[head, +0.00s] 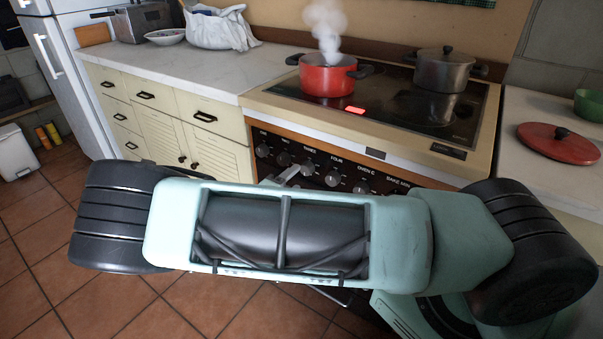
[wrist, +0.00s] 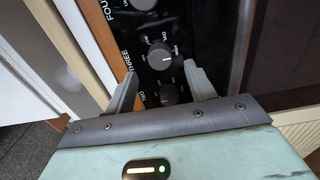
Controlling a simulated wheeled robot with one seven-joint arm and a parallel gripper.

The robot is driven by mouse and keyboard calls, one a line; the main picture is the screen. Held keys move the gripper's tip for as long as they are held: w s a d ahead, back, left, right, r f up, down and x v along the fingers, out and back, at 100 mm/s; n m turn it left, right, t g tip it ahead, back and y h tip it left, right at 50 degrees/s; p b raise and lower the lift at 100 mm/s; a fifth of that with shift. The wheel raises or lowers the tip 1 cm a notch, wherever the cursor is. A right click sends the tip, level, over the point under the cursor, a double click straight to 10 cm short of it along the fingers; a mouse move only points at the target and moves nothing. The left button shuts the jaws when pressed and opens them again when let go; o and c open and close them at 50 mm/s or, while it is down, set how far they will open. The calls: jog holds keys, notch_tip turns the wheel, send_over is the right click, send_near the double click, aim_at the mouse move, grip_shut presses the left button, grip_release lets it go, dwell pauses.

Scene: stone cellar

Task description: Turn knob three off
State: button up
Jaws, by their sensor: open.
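In the head view knob three (head: 309,169) shows just above my arm. My gripper (wrist: 160,71) is open, its two grey fingers apart on either side just below knob three. Its fingertips also show in the head view (head: 291,174), near the panel. I cannot tell whether they touch the knob.
Knob two (wrist: 170,95) and knob four (wrist: 143,3) sit close on either side. On the stove top (head: 410,108), a red pot (head: 328,78) steams and a dark lidded pot (head: 445,72) stands. A red lid (head: 560,146) lies on the right counter.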

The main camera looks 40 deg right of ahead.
aim_at(304, 171)
jog(key=shift+x, duration=2.3)
jog(key=c, duration=1)
jog(key=shift+o, duration=0.2)
